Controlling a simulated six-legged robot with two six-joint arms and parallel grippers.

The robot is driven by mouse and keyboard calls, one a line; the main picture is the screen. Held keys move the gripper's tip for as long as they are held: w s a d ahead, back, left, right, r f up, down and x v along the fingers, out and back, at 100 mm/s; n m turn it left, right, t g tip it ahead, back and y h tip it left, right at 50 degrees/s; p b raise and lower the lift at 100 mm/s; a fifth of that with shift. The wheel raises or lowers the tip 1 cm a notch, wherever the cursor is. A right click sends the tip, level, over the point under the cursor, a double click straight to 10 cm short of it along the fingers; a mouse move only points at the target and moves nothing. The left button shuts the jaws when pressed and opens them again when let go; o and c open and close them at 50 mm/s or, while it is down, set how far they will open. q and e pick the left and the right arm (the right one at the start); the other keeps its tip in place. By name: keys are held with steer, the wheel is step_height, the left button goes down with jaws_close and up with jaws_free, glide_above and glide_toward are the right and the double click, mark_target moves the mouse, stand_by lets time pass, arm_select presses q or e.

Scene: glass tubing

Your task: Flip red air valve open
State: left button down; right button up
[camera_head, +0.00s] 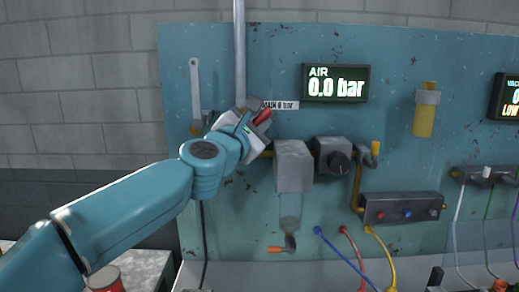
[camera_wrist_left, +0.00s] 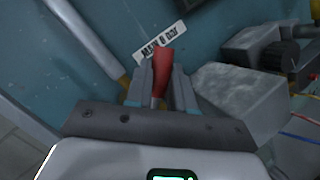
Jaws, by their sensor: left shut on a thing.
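The red air valve handle (camera_head: 263,117) sits on the blue panel, just below the vertical grey pipe and beside a small printed label. My left gripper (camera_head: 248,122) is at the valve and hides most of its body. In the left wrist view the red handle (camera_wrist_left: 163,65) stands between the two fingers of my left gripper (camera_wrist_left: 162,82), which are shut on it. The label (camera_wrist_left: 160,43) is just behind the handle. The air display (camera_head: 336,83) reads 0.0 bar. My right gripper is not in view.
A grey box-shaped unit (camera_head: 293,166) and a regulator with a black knob (camera_head: 338,160) are close to the right of the valve. A wrench (camera_head: 195,90) hangs at left. A manifold (camera_head: 402,208) with coloured hoses is at lower right.

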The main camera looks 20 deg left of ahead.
arm_select(q)
steer(key=a+n+y+b, duration=0.1)
steer(key=n+b, duration=0.2)
steer(key=s+a+r+n+t+y+b, duration=0.1)
steer(key=n+y+b, duration=0.1)
steer(key=n+b, duration=0.1)
steer(key=s+a+r+n+t+y+b, duration=0.1)
steer(key=a+n+y+b, duration=0.1)
steer(key=n+b, duration=0.2)
steer(key=shift+n, duration=0.7)
steer(key=shift+s, duration=0.1)
steer(key=c, duration=1.3)
jaws_free()
steer(key=shift+o, duration=0.2)
steer(key=b+v, duration=0.7)
steer(key=v, duration=0.9)
steer(key=shift+f, duration=0.3)
